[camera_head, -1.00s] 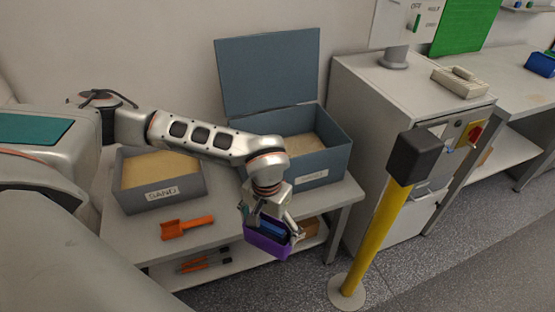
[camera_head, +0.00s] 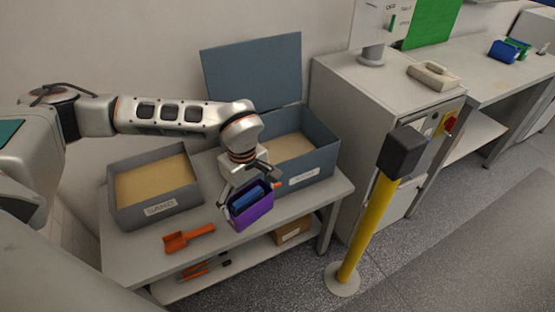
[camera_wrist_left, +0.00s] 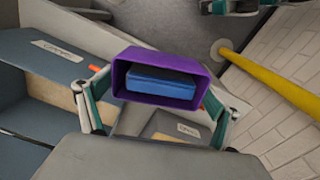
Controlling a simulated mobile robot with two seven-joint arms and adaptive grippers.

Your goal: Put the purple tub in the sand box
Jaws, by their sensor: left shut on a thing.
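My left gripper (camera_head: 249,192) is shut on the purple tub (camera_head: 252,212) by its sides. A blue block-like thing lies inside the tub. The tub is held up over the front of the table, to the right of the grey box labelled SAND (camera_head: 188,201) and in front of the blue-grey lidded box (camera_head: 322,168). In the left wrist view the purple tub (camera_wrist_left: 160,99) sits between both fingers. Both boxes hold a tan filling; the lidded box's label is too small to read. A gripper-like part, perhaps my right gripper (camera_wrist_left: 243,7), is cut off at the wrist view's top edge.
An orange scoop (camera_head: 189,238) lies at the table's front. A brown box (camera_head: 292,231) and tools are on the lower shelf. A yellow post (camera_head: 369,228) with a black top stands at right, before a grey cabinet (camera_head: 345,110). The lidded box's raised lid (camera_head: 252,70) stands behind it.

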